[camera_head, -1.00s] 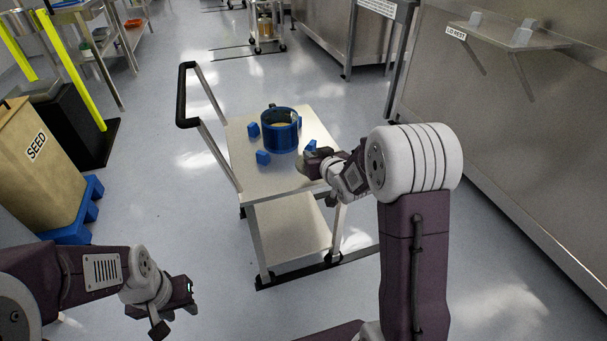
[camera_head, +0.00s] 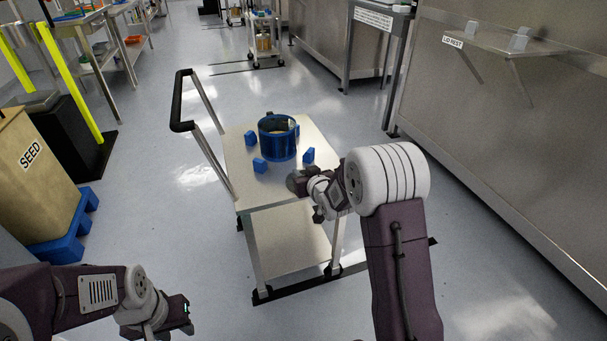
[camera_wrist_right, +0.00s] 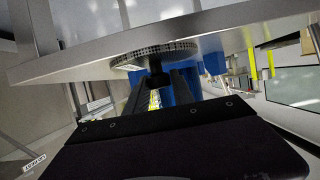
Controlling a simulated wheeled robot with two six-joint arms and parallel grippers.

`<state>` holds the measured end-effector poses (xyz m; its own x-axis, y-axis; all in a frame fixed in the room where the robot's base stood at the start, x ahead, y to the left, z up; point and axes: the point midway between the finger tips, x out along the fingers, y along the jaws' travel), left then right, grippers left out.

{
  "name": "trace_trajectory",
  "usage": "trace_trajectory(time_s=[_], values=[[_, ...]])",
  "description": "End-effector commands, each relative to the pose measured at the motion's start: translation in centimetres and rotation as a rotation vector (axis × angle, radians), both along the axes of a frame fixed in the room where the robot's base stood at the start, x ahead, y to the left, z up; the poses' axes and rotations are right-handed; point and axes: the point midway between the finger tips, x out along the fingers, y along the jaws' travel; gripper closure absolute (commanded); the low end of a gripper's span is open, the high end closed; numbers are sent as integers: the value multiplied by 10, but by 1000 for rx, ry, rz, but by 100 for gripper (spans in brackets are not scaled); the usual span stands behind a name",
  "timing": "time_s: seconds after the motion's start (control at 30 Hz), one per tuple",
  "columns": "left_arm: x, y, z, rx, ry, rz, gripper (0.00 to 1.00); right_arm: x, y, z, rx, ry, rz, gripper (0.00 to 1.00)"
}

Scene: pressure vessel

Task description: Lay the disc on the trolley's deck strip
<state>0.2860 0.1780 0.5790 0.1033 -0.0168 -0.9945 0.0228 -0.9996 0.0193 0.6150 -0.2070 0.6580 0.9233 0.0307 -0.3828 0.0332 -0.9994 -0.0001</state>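The trolley's deck (camera_head: 235,165) is a pale metal top in the middle of the head view. In the right wrist view its edge (camera_wrist_right: 100,62) crosses the top, seemingly upside down. The disc (camera_wrist_right: 152,54) is a grey, perforated round plate seen nearly edge-on against the deck; I cannot tell if it touches. Its dark knob (camera_wrist_right: 156,77) sits between the fingertips of my right gripper (camera_wrist_right: 158,86), which look shut on it. In the head view my right gripper (camera_head: 300,184) is at the deck's near right corner. My left gripper (camera_head: 165,325) is low left, its fingers unclear.
A blue pot (camera_head: 277,140) stands on the deck among small blue blocks (camera_head: 260,166). The trolley's black handle (camera_head: 177,100) rises at the left. A SEED bin (camera_head: 35,185) stands left on a blue pallet. A lid rest shelf (camera_head: 500,45) is at the right.

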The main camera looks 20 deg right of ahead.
Motion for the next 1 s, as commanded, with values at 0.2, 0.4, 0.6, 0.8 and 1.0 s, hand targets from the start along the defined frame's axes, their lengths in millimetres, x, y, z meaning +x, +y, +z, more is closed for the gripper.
trace_trajectory(time_s=[0.2, 0.4, 0.6, 0.8, 1.0], values=[[0, 0, 0, 0, 0, 0, 64, 0, 0, 0, 0, 0, 0, 52], [0, 0, 6, 0, 0, 0, 64, 0, 0, 6, 0, 0, 0, 52], [0, 0, 16, 0, 0, 0, 64, -33, -2, 22, 0, 0, -1, 52], [0, 0, 29, 0, 0, 0, 64, -79, -3, 40, 0, 0, 0, 52], [0, 0, 34, 0, 0, 0, 64, -106, -4, 49, 0, 0, -1, 52]])
